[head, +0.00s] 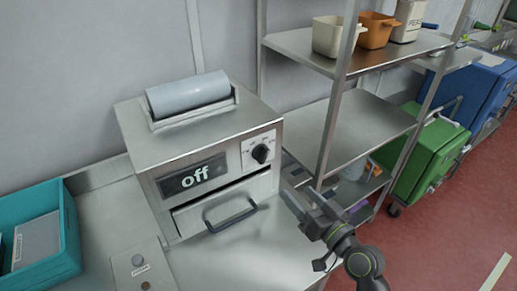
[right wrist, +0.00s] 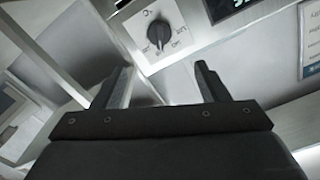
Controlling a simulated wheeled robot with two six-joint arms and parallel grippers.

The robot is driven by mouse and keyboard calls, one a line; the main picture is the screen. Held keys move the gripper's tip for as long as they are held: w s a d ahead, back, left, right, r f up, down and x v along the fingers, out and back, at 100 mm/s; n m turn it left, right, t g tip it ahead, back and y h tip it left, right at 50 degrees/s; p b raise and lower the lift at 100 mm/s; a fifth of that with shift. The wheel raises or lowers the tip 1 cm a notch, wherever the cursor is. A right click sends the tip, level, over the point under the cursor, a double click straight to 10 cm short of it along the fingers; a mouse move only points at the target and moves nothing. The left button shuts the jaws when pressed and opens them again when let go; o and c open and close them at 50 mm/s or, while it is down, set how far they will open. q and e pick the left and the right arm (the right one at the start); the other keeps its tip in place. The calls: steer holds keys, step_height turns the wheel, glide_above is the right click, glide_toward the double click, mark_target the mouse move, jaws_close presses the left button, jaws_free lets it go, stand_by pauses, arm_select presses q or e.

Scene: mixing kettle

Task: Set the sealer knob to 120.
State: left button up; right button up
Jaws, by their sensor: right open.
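The sealer (head: 200,160) is a steel box on the counter, with a grey roll on top and a drawer handle in front. Its display (head: 192,176) reads "off". The black sealer knob (head: 261,153) sits on a white dial plate at the right of the front. In the right wrist view the knob (right wrist: 159,35) is ahead of the fingers; the small dial marks are hard to read. My right gripper (head: 300,199) is open and empty, to the lower right of the knob and apart from it. Its two fingers also show in the right wrist view (right wrist: 163,85). My left gripper is out of view.
A steel shelf rack (head: 345,125) with pots on top stands close to the right of the sealer. A teal crate (head: 68,225) is on the counter at left. Green (head: 428,160) and blue (head: 478,90) bins stand farther right. The counter before the sealer is mostly clear.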

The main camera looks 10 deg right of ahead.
mark_target(266, 158)
steer(key=p+x, duration=0.1)
steer(key=x, duration=1.2)
steer(key=shift+w, duration=0.2)
steer(key=shift+w+a, duration=0.15)
steer(key=shift+w, duration=0.15)
steer(key=shift+w+a, duration=0.1)
steer(key=shift+w, duration=0.05)
jaws_close()
steer(key=n+b, duration=0.9)
steer(key=n, duration=0.1)
steer(key=n+b, duration=1)
steer(key=shift+d+f, duration=0.15)
steer(key=shift+d, duration=0.05)
steer(key=c, duration=1)
jaws_free()
steer(key=shift+w+r+p, duration=0.1)
steer(key=shift+r+p, duration=0.15)
steer(key=shift+p, duration=0.05)
steer(key=o, duration=0.3)
